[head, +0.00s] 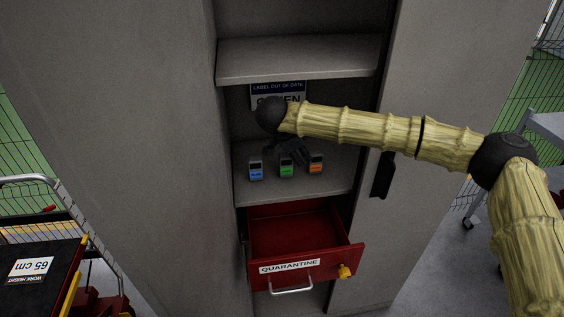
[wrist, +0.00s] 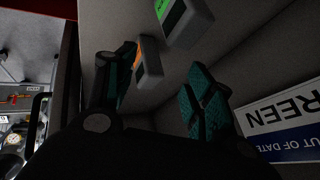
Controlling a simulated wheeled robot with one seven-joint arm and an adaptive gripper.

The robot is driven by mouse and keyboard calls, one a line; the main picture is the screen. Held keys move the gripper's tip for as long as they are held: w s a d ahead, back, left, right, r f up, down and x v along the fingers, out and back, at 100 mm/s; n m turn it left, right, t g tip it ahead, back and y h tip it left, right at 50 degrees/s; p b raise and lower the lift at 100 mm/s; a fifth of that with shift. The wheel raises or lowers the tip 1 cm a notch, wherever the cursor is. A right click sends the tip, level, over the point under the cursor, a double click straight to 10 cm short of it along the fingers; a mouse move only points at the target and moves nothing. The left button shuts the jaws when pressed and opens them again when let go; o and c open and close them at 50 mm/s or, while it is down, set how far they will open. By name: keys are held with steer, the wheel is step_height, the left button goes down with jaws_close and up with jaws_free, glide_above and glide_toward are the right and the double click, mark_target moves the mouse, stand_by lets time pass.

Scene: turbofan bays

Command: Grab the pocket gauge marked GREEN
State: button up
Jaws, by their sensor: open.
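The pocket gauge with the green label (head: 287,167) stands on the cabinet shelf, in the middle of a row of three. In the wrist view, the green-labelled gauge (wrist: 186,22) is at the top, beyond my fingertips. My gripper (head: 293,152) is just above and behind the row, partly hidden in shadow. In the wrist view, my gripper (wrist: 160,66) is open, with nothing clamped. The orange-labelled gauge (wrist: 148,62) shows between its fingers, closer to the left finger; I cannot tell whether they touch. It also stands right of the green one in the head view (head: 316,163).
A blue-labelled gauge (head: 256,169) stands at the left of the row. A sign (head: 278,88) reading "LABEL OUT OF DATE" is behind, partly covered by my arm. An upper shelf (head: 298,60) is above. A red QUARANTINE drawer (head: 300,232) stands open below. Cabinet walls flank the opening.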

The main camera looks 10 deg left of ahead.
mark_target(286, 168)
steer(key=a+g, duration=0.2)
steer(key=w+a+f, duration=0.1)
steer(key=shift+m+g+y+p, duration=0.3)
steer(key=shift+m+g+y, duration=0.1)
steer(key=g+y, duration=0.1)
steer(key=a+g, duration=0.1)
steer(key=g, duration=0.1)
steer(key=shift+s+a+f+m+g+y+p, duration=0.1)
steer(key=shift+a+f+m+g+y+p, duration=0.1)
steer(key=shift+f+m+g+y+p, duration=0.15)
steer(key=shift+f+p, duration=2)
steer(key=shift+f, duration=0.3)
steer(key=shift+d+f+p, duration=0.1)
steer(key=shift+f+p, duration=0.5)
steer(key=shift+f, duration=0.85)
jaws_close()
